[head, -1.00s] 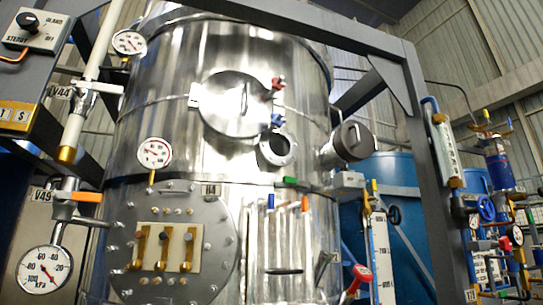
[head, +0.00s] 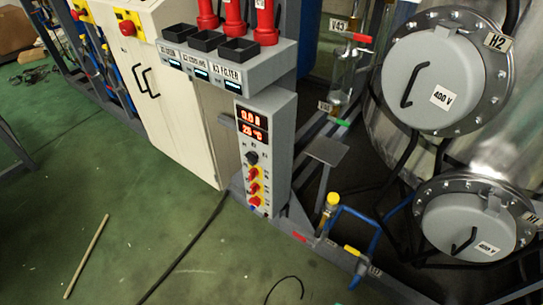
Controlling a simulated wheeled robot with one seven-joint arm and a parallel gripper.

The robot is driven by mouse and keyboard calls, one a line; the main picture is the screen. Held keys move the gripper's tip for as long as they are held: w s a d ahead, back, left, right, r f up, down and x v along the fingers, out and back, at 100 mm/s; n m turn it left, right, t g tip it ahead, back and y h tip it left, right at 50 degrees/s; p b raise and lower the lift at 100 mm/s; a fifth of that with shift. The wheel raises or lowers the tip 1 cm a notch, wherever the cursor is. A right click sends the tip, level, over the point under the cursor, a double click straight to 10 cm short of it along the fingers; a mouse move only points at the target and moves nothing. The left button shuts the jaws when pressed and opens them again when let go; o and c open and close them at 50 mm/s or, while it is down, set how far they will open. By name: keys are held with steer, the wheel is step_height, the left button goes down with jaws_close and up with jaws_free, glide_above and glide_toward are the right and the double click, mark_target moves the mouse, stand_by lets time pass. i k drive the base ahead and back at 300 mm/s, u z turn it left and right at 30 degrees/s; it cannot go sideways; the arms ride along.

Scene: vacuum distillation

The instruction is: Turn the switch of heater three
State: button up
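A grey control box (head: 282,150) stands upright at the middle of the head view. It has two red lit displays, the upper reading about 0.0 and the lower about 26 °C. Below them are a black knob (head: 251,158) and a column of red switches on yellow plates (head: 254,187). Their small labels are too blurred to read, so I cannot tell which belongs to heater three. A round grey heater cover (head: 432,80) marked H2 and 400 V is at upper right. My gripper is out of view.
A grey console (head: 228,68) with red plugs and black sockets sits above the box. A cream cabinet (head: 180,110) stands left of it. Cables, a stick (head: 87,257) and blue pipes (head: 375,235) lie low. Green floor (head: 120,190) is open at left.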

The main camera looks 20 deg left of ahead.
mark_target(256, 201)
steer(key=u, duration=1.3)
steer(key=i, duration=0.5)
steer(key=u, duration=0.1)
